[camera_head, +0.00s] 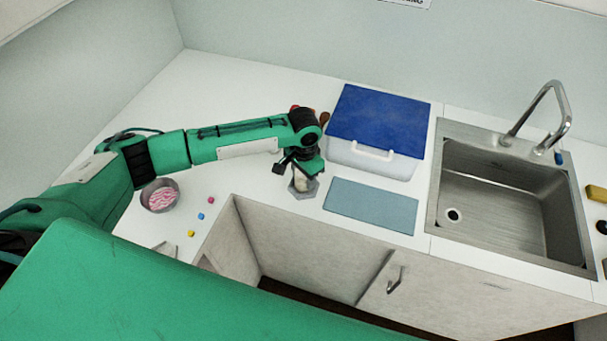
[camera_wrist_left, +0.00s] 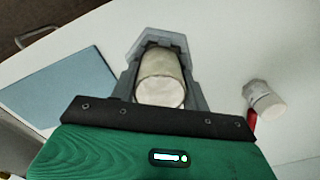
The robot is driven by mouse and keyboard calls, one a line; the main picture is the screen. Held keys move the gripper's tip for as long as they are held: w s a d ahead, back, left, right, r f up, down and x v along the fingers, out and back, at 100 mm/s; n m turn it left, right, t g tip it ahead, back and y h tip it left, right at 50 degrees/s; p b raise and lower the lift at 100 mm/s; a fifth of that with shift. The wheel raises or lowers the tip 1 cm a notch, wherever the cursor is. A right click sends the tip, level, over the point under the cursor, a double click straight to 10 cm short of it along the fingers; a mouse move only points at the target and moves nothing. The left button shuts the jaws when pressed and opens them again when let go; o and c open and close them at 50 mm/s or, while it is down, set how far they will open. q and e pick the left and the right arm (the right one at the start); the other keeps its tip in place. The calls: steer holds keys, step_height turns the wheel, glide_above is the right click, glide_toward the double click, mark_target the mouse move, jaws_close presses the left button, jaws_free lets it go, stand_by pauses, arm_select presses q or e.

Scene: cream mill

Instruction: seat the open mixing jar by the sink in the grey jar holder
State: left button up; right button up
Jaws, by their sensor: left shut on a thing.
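My left gripper (camera_head: 299,172) is shut on a pale, cream-coloured jar (camera_wrist_left: 161,78), held between its two grey fingers in the left wrist view. The jar's round end facing that camera looks whitish; I cannot tell if it is open. The grey, angular jar holder (camera_head: 303,189) stands on the counter right at the gripper, left of the blue mat. In the left wrist view the holder (camera_wrist_left: 157,36) shows around the jar's far end. The jar is at or just above the holder; the fingers hide whether it rests inside. My right gripper is not in view.
A blue-lidded box (camera_head: 378,122) stands close behind and right of the gripper. A blue mat (camera_head: 371,205) and the sink (camera_head: 508,200) lie to the right. A bowl (camera_head: 160,195) and small coloured cubes are left. Another whitish jar (camera_wrist_left: 264,99) stands near the gripper.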

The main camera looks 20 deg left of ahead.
arm_select(q)
steer(key=o, duration=1)
